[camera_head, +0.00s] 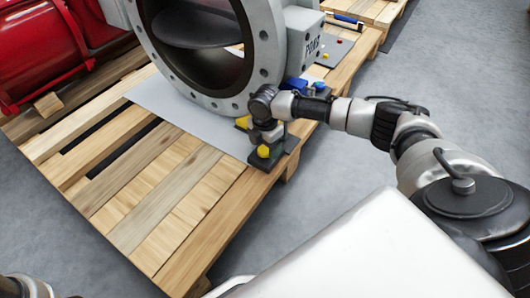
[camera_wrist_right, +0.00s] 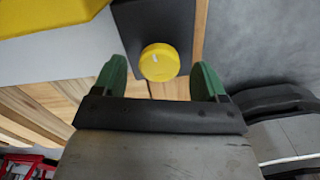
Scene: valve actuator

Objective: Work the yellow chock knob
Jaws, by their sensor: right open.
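The yellow chock knob (camera_head: 263,151) is round and sits on a small dark plate (camera_head: 282,155) at the pallet's near right corner. In the right wrist view the knob (camera_wrist_right: 159,62) has a small white mark and lies between and just beyond the green fingertips. My right gripper (camera_head: 264,139) is right at the knob in the head view; in the wrist view its fingers (camera_wrist_right: 160,82) are apart, one on each side, with a gap to the knob. My left gripper is not in view; only a bit of my left arm shows at the bottom left.
A large grey valve (camera_head: 258,75) with a round bore stands on a grey sheet (camera_head: 160,100) on the wooden pallet (camera_head: 150,205). A yellow chock (camera_head: 242,122) is beside its base. Red equipment (camera_head: 45,50) stands at the left. Grey floor (camera_head: 340,165) is clear at the right.

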